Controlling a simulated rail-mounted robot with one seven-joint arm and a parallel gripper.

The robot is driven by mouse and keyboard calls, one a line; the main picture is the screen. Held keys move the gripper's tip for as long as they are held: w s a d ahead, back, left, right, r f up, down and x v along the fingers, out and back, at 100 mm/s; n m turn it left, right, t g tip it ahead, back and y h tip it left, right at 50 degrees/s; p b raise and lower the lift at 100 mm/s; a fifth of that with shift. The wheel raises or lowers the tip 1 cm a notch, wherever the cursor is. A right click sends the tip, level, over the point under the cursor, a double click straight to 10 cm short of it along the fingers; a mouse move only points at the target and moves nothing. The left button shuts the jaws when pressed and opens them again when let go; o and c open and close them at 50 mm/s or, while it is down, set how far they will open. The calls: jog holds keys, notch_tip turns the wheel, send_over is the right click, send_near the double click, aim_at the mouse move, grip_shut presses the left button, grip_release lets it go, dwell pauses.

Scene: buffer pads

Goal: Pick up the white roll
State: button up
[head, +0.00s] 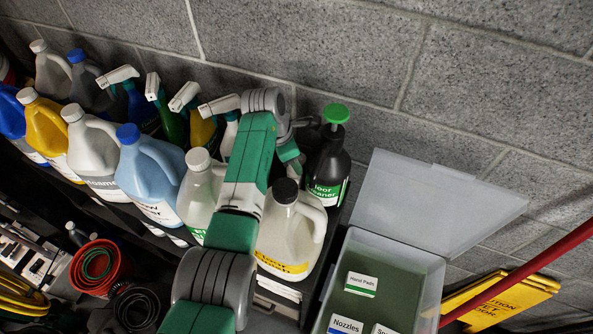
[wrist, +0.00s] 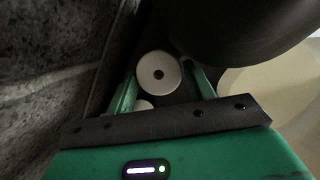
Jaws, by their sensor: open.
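The white roll (wrist: 159,73) shows in the wrist view as a round white end with a dark hole in its middle. My gripper (wrist: 161,70) is open, with one green finger at each side of the roll in the picture. I cannot tell whether the fingers touch it. Part of a second white thing (wrist: 144,105) shows just below the roll, mostly hidden by my gripper. In the head view the roll is hidden behind my arm and the bottles.
A dark floor cleaner bottle (head: 328,165) with a green pump stands right of my arm. A white jug (head: 291,232) and several other bottles crowd the shelf. A block wall (head: 330,60) rises behind. An open clear bin (head: 432,275) stands at the right.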

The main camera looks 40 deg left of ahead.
jog(key=c, duration=1)
notch_tip(320, 180, up, 18)
jog(key=p, duration=1.8)
jog(key=shift+c, duration=0.2)
